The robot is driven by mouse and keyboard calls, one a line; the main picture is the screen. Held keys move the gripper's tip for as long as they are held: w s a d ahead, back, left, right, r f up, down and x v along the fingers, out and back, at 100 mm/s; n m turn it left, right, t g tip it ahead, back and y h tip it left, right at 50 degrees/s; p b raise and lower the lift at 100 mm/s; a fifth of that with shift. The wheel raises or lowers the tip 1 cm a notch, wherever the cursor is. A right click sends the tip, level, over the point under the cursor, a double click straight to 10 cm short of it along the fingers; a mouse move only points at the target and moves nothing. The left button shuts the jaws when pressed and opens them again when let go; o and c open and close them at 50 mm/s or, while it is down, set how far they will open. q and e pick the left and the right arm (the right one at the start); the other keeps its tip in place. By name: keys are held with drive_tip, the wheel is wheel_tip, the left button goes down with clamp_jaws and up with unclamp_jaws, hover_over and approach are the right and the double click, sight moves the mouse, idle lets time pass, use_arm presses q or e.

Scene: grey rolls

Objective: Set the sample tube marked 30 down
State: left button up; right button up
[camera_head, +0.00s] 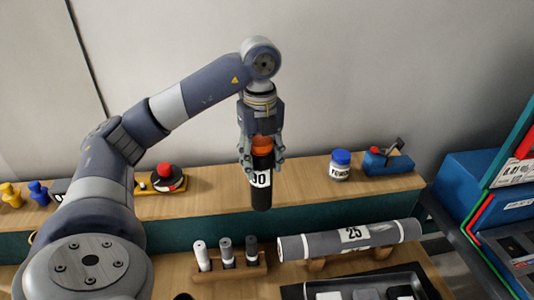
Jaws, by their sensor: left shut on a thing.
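My left gripper (262,156) is shut on a dark sample tube (261,193) with an orange cap and a white label. The label shows a 0 with part of another digit beside it; the finger covers the rest. The tube hangs upright in front of the wooden shelf, its cap between the fingers. Whether its bottom touches anything I cannot tell. My right gripper is not in view.
Below the held tube, a wooden rack (231,270) holds three small tubes. A grey roll marked 25 (352,238) lies to its right. A dark tray (420,278) sits at the front.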

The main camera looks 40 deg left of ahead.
use_arm(q)
drive_tip(key=w+a+f+p, duration=0.4)
drive_tip(key=w, duration=0.2)
drive_tip(key=shift+w+a+f, duration=0.15)
drive_tip(key=shift+w+a, duration=0.1)
drive_tip(key=shift+w, duration=0.05)
drive_tip(key=shift+f, duration=0.15)
drive_tip(key=o, duration=1.4)
